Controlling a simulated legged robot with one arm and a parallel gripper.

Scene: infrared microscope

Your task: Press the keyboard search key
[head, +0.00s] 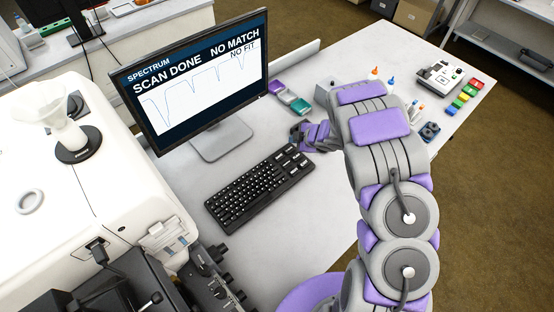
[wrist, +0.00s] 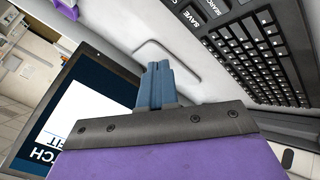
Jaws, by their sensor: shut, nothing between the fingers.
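The black keyboard (head: 250,192) lies on the white desk in front of the monitor. It also shows at the upper right of the wrist view (wrist: 262,45). There its large labelled keys include the search key (wrist: 212,6), cut by the top edge, and a save key (wrist: 193,16) beside it. My gripper (head: 296,133) is beyond the keyboard's far right end in the head view. In the wrist view its blue fingers (wrist: 154,72) are together and empty, apart from the keys. Their height above the desk is hard to tell.
The monitor (head: 200,75) reads SCAN DONE, NO MATCH, NO FIT; its stand (head: 221,139) is left of my gripper. Purple and green items (head: 290,97) lie behind it. A white instrument (head: 60,150) fills the left.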

